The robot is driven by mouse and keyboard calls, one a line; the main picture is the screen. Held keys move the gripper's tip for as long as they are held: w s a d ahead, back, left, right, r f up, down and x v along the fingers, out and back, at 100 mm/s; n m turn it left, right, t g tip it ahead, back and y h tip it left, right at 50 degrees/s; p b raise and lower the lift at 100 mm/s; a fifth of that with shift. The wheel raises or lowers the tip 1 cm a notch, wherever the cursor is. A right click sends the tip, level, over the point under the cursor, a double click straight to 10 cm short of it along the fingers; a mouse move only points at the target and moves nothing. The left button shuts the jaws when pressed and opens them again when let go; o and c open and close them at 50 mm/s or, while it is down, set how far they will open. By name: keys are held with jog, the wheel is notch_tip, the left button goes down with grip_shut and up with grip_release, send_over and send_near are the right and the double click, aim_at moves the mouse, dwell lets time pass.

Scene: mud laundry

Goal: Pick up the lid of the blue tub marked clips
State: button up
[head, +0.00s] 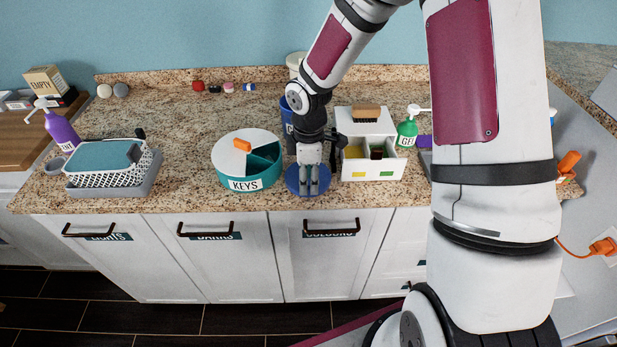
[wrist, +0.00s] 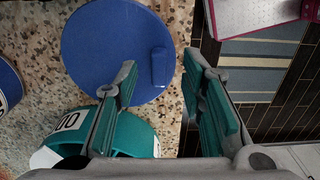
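A round blue lid (head: 293,183) lies on the counter near its front edge, partly hidden by my gripper (head: 308,188). In the wrist view the lid (wrist: 105,40) shows a small raised blue handle (wrist: 159,67) close to its edge. My gripper (wrist: 160,65) is open and empty, pointing down over the lid. The handle lies in the gap between the fingers, and they do not visibly touch it. A blue tub (head: 287,112) stands behind, mostly hidden by my arm; its label cannot be read.
Bare counter (head: 188,150) lies farther left.

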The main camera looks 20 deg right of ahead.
jog(key=shift+f, duration=0.5)
grip_shut()
